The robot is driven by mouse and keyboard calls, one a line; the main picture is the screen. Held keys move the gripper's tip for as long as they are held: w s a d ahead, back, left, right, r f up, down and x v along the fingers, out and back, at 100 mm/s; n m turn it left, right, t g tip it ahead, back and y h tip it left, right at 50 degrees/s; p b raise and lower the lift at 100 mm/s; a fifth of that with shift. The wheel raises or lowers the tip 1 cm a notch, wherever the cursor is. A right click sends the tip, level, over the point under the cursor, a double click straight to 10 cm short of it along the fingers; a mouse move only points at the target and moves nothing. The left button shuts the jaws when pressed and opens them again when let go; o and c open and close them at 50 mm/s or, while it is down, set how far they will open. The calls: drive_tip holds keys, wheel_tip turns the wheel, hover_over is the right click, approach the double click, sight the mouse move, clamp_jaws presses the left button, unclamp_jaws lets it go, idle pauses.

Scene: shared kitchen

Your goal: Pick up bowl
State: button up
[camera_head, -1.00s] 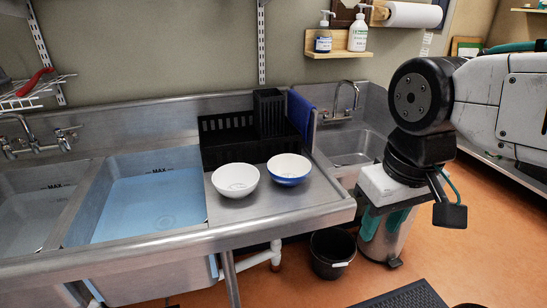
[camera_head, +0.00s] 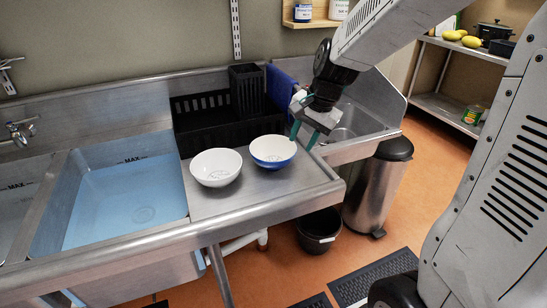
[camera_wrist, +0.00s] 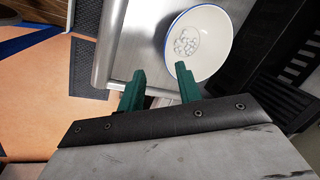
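Two bowls stand side by side on the steel drainboard. The left one is a plain white bowl (camera_head: 216,168). The right one is a bowl that is white inside and blue outside (camera_head: 273,152); it also shows in the wrist view (camera_wrist: 199,45), upright, with a blue rim line and pale marks at its bottom. My gripper (camera_head: 302,137) is open with green fingers, just right of the blue bowl. In the wrist view the fingers (camera_wrist: 160,84) are apart; the right fingertip overlaps the bowl's near rim, but I cannot tell whether it touches.
A black dish rack (camera_head: 212,120) stands behind the bowls against the wall. A blue-bottomed sink basin (camera_head: 120,200) is to the left, and a small basin (camera_head: 352,124) to the right. A steel bin (camera_head: 376,188) and black bucket (camera_head: 318,230) stand on the floor.

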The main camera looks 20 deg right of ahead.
sight(291, 161)
drive_tip(key=shift+m, duration=0.3)
drive_tip(key=x, duration=0.8)
drive_tip(key=shift+w+d+f, duration=0.2)
drive_tip(key=shift+w+f, duration=0.05)
drive_tip(key=shift+w, duration=0.25)
clamp_jaws()
